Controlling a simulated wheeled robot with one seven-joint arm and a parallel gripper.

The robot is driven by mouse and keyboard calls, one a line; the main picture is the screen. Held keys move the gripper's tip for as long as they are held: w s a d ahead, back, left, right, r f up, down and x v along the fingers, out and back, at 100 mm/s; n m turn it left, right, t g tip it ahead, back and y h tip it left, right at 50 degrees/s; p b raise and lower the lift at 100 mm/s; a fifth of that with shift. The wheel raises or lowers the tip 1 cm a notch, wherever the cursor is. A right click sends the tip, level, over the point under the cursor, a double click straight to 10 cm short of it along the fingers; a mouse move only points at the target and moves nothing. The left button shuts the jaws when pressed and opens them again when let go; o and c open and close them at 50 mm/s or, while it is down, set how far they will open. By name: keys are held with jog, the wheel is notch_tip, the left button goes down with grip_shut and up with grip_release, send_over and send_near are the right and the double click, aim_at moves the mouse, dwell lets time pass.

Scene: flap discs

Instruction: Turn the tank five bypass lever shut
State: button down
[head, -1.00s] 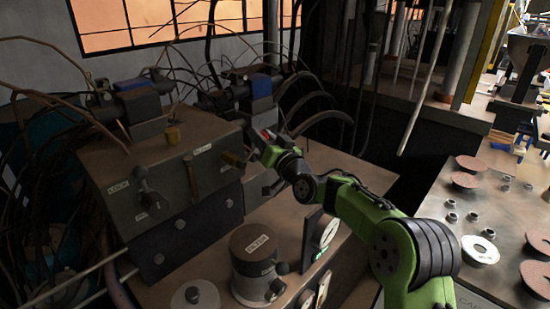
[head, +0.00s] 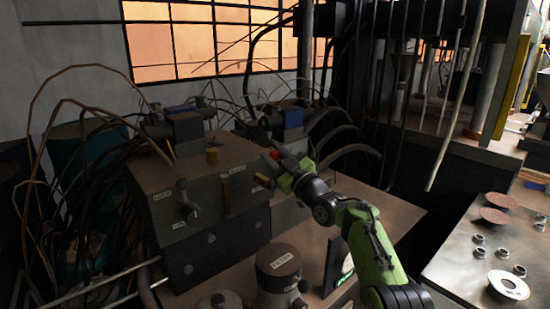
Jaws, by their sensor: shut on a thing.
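A grey valve block (head: 155,225) stands left of centre, with small labels too blurred to read surely. Its front carries a grey lever (head: 185,200) on the left, an upright brass lever (head: 226,196) in the middle and a brass lever (head: 263,181) at the right end, lying slanted. I cannot read which one is tank five bypass. My gripper (head: 274,168) is at the block's right end, shut on the right brass lever. The jaws and the grip itself are small and dark, and partly hidden by my wrist.
A round canister (head: 280,268) and a lit gauge (head: 342,262) stand on the bench below my arm. Hoses and cables (head: 85,120) crowd the left and back. A metal table (head: 455,255) with discs (head: 502,201) and nuts is at the right. A pale pole (head: 455,115) hangs at the upper right.

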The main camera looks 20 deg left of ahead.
jog(key=shift+s+a+f+n+g, duration=0.15)
jog(key=shift+s+a+n+g, duration=0.2)
jog(key=shift+n, duration=0.45)
jog(key=c, duration=0.8)
grip_release()
jog(key=shift+s, duration=0.1)
jog(key=shift+d, duration=0.1)
jog(key=b+v, duration=0.4)
jog(key=v, duration=1.1)
jog(key=shift+d+f, duration=0.25)
jog(key=shift+f, duration=0.05)
jog(key=shift+s, duration=0.25)
